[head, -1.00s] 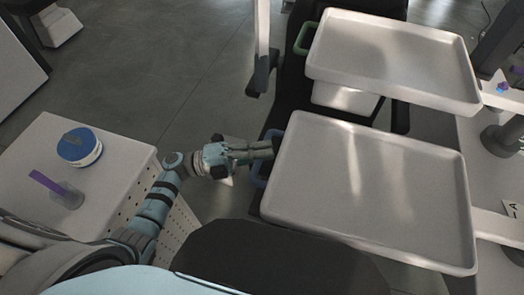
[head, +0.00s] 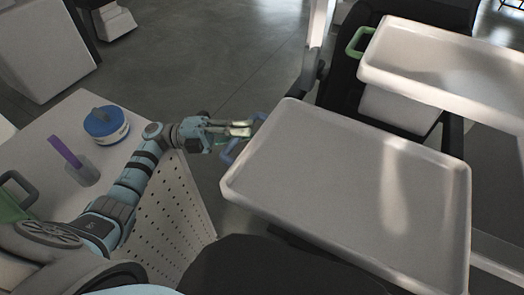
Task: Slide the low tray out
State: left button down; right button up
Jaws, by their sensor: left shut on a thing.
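The low tray (head: 318,112) is a wide white tray with a raised rim, in the middle and right of the head view. A blue handle (head: 232,152) sticks out at its left edge. My left gripper (head: 254,130) is at this handle and shut on it; the fingertips are partly hidden there. A second, higher white tray (head: 420,40) with a green handle (head: 358,42) is at the upper right. My right gripper is not in view.
A side table (head: 190,190) with perforated sides stands at the left, holding a blue-lidded round container (head: 106,122) and a cup (head: 84,172) with a purple stick. A black chair-like frame (head: 345,75) lies behind the low tray. Open floor (head: 220,60) shows at the upper left.

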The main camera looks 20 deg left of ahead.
pick_arm(q)
jog(key=shift+a, duration=0.35)
jog(key=c, duration=1.6)
grip_release()
jog(key=shift+d, duration=0.15)
jog(key=shift+o, duration=0.2)
jog(key=v, duration=0.7)
jog(key=shift+a, duration=0.3)
